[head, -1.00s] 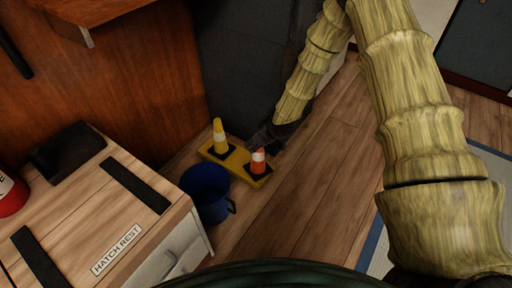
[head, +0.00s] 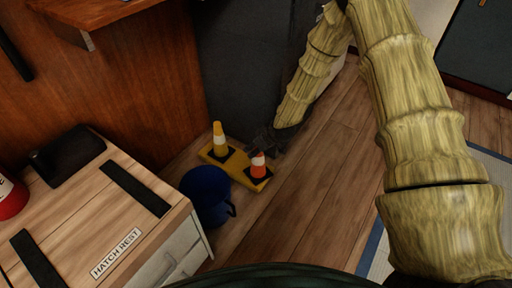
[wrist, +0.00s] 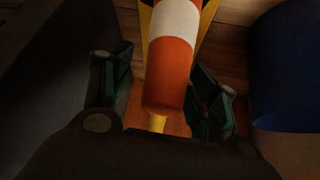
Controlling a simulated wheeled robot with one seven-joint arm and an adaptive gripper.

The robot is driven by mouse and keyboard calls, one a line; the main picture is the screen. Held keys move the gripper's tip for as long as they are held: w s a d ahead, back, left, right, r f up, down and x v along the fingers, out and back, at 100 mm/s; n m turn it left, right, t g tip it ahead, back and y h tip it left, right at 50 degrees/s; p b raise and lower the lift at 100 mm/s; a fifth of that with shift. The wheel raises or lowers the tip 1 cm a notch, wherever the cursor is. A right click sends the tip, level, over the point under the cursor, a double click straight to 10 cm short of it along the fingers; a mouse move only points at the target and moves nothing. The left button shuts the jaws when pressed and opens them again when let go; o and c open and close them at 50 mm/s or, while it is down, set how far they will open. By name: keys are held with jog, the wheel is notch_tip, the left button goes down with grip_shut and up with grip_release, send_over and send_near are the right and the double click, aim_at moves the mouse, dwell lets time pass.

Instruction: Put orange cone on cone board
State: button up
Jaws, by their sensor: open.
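The orange cone (head: 258,166) with a white band stands upright on the right end of the yellow cone board (head: 239,163). A yellow cone (head: 220,139) with a white band stands on the board's left end. My gripper (head: 270,143) is low beside the orange cone, on its far side in the head view. In the wrist view my gripper (wrist: 160,80) is open, with the orange cone (wrist: 170,70) between its spread dark green fingers. Gaps show beside the cone, and neither finger visibly grips it. The cone's base is out of the wrist view.
A blue bucket (head: 208,194) stands close to the board's near side; its blue side fills the wrist view's right edge (wrist: 290,70). A cabinet (head: 140,215) marked HATCH REST is at left. A dark grey panel (head: 237,70) rises behind the board. Floor to the right is clear.

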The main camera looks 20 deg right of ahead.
jog(key=p+v, duration=0.5)
jog(key=v, duration=0.6)
jog(key=s+a+f+m+g, duration=0.1)
jog(key=s+f, duration=0.2)
jog(key=s, duration=0.3)
jog(key=s+a+f+m+g+h, duration=0.1)
jog(key=s+a+f, duration=0.1)
jog(key=s+f, duration=0.35)
jog(key=s+a+f+m+g, duration=0.1)
jog(key=s+f, duration=0.1)
jog(key=s, duration=0.6)
jog(key=s+f+m+g+h, duration=0.2)
jog(key=s, duration=1.9)
jog(key=shift+s+d+f+m+g, duration=0.25)
jog(key=shift+s+d+m+g, duration=0.05)
jog(key=shift+m+g, duration=0.1)
notch_tip(320, 180, up, 39)
jog(key=p, duration=3.9)
jog(key=shift+r, duration=0.2)
